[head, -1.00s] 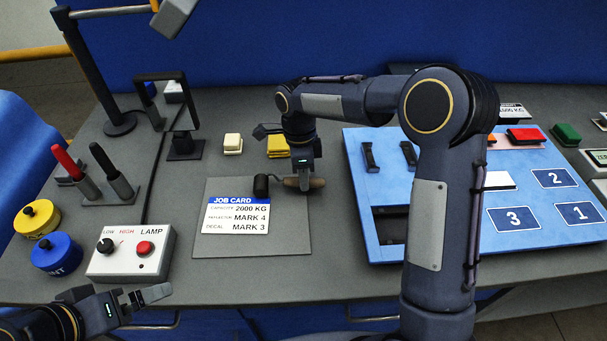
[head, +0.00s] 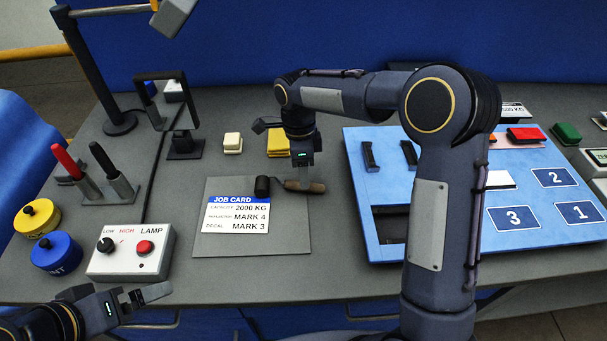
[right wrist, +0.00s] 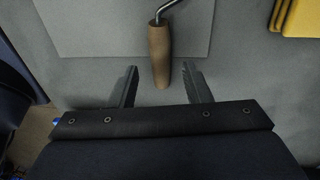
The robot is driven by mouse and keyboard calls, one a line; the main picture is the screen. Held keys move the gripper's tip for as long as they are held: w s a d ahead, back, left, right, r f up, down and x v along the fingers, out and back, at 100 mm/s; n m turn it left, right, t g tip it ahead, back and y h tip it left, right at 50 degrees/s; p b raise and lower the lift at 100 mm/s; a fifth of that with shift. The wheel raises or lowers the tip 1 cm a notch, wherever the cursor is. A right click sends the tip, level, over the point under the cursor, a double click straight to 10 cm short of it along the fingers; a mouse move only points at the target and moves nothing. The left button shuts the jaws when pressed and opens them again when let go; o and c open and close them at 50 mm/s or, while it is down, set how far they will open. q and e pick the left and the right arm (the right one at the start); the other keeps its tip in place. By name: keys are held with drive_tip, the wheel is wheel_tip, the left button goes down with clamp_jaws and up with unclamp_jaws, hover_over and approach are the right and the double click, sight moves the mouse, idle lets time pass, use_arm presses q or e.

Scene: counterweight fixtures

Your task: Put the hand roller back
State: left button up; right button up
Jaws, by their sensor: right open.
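The hand roller has a dark roller head (head: 262,186) and a brown wooden handle (head: 312,187). It lies on the grey mat (head: 290,240) by the top edge of the job card. My right gripper (head: 301,185) is above the handle in the head view. In the right wrist view the handle (right wrist: 159,55) lies between the two open fingers of my right gripper (right wrist: 160,88), with space on both sides. My left gripper (head: 150,295) is at the lower left, in front of the lamp box; its fingertips look apart.
The job card (head: 235,214) lies on the mat. The lamp box (head: 132,250), yellow pot (head: 38,218) and blue pot (head: 55,252) stand at the left. A blue tray board (head: 380,244) with several slots is at the right. Yellow blocks (head: 279,143) sit behind the mat.

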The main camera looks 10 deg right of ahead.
wheel_tip(320, 180, up, 10)
drive_tip(key=w+r, duration=0.1)
drive_tip(key=w, duration=0.1)
drive_tip(key=s+d+r+n+t+y, duration=0.2)
drive_tip(key=s+d+r+n, duration=0.1)
drive_tip(key=s+d+n, duration=0.3)
drive_tip(key=s+f+n+t+y, duration=0.1)
drive_tip(key=s+f+n+t, duration=0.1)
drive_tip(key=s+n, duration=0.4)
drive_tip(key=s+d+f+n+t+y, duration=0.1)
drive_tip(key=s+f+n+t, duration=0.2)
drive_tip(key=s, duration=1.3)
drive_tip(key=f+n, duration=0.1)
drive_tip(key=n, duration=0.2)
drive_tip(key=shift+s+t, duration=0.25)
drive_tip(key=shift+t, duration=0.05)
drive_tip(key=shift+f, duration=0.1)
